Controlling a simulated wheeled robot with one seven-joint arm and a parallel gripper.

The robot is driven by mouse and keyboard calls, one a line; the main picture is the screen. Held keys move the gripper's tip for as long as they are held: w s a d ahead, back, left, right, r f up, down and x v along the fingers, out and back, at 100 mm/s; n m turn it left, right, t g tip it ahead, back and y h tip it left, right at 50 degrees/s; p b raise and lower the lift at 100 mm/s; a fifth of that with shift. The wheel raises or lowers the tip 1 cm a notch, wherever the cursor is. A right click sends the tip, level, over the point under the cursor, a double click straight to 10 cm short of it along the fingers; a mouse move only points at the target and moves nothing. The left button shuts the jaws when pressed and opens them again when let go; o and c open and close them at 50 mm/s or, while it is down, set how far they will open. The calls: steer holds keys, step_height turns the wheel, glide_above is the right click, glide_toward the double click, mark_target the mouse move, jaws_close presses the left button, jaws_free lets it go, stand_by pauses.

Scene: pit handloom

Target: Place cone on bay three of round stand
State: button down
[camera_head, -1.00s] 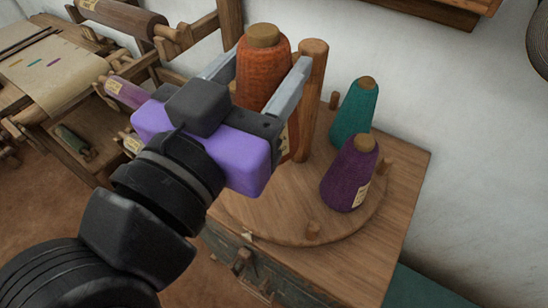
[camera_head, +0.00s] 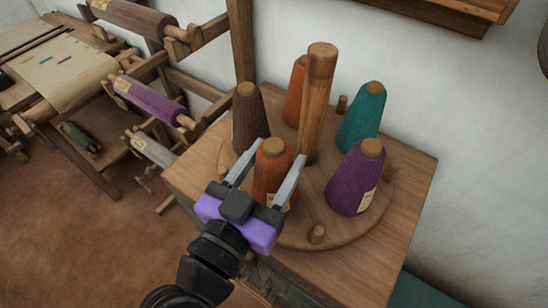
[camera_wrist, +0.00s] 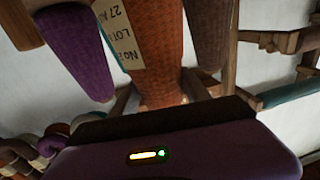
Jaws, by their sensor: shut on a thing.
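An orange cone of yarn (camera_head: 271,172) with a pale label and a tan top stands upright between the fingers of my gripper (camera_head: 281,152), which is shut on it. It is over the front left part of the round stand (camera_head: 290,236), beside the central wooden post (camera_head: 318,100). My gripper hides its base in the head view, so I cannot tell if it touches the stand. In the wrist view the held cone (camera_wrist: 160,45) fills the middle, label showing, with a purple cone (camera_wrist: 75,50) to its left and a brown cone (camera_wrist: 209,30) to its right.
The stand also holds a brown cone (camera_head: 249,120), a rear orange cone (camera_head: 296,90), a teal cone (camera_head: 362,118) and the purple cone (camera_head: 352,180). Short pegs rise from it, one at the front (camera_head: 317,234). It sits on a wooden chest (camera_head: 400,215). Loom rollers (camera_head: 150,103) lie left.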

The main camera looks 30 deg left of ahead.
steer(key=shift+f, duration=0.25)
steer(key=c, duration=0.5)
jaws_free()
steer(key=shift+r, duration=0.2)
steer(key=s+b, duration=0.2)
steer(key=s, duration=1)
steer(key=shift+b, duration=0.4)
